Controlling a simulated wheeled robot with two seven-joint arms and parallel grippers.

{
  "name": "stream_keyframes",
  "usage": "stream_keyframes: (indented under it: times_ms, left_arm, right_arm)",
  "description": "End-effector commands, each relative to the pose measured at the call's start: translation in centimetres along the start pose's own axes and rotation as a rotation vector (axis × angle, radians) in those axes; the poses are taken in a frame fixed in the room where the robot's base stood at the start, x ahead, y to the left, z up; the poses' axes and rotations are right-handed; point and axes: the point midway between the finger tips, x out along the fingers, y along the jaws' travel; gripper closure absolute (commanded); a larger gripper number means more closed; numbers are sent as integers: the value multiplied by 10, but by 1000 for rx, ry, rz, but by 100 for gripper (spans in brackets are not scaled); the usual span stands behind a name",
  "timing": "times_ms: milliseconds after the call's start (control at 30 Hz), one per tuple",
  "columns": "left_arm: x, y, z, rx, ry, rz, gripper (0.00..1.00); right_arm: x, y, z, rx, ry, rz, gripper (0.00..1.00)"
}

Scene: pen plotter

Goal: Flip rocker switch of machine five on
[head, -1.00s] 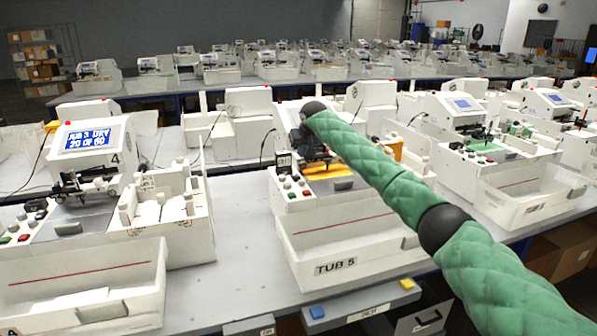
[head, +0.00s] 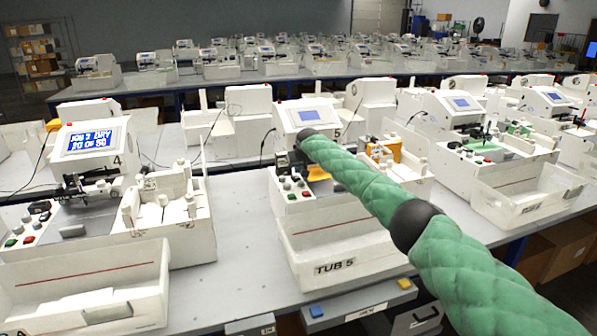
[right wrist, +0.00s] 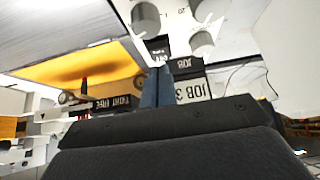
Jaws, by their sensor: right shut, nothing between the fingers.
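Machine five (head: 306,113) stands mid-table, its screen showing blue and a 5 beside it, with the tub labelled TUB 5 (head: 345,262) in front. Its control panel (head: 296,190) has grey knobs, a red button and a green button. I cannot make out the rocker switch for certain. My right gripper (right wrist: 158,72) is shut and empty, its fingers pointing at the panel by the knobs (right wrist: 146,19) and the JOB labels (right wrist: 193,90). I cannot tell whether the tips touch anything. In the head view it is largely hidden behind my green-sleeved arm. My left gripper is out of view.
Machine four (head: 88,143) stands to the left, its screen lit with text. More machines (head: 462,105) stand to the right. A yellow-orange part (right wrist: 85,70) lies close beside the fingers in the wrist view. Bare tabletop (head: 232,200) shows left of machine five.

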Motion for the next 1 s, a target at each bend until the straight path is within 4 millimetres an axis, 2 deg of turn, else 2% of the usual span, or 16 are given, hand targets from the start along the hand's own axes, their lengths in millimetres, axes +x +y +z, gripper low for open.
stream_keyframes:
  times_ms: [200,333,1000]
  left_arm:
    - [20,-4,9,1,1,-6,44]
    - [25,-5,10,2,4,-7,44]
    - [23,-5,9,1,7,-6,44]
  right_arm:
    - [8,0,9,-1,0,0,100]
    - [11,0,11,0,1,-1,100]
    - [17,-2,18,-2,51,-1,100]
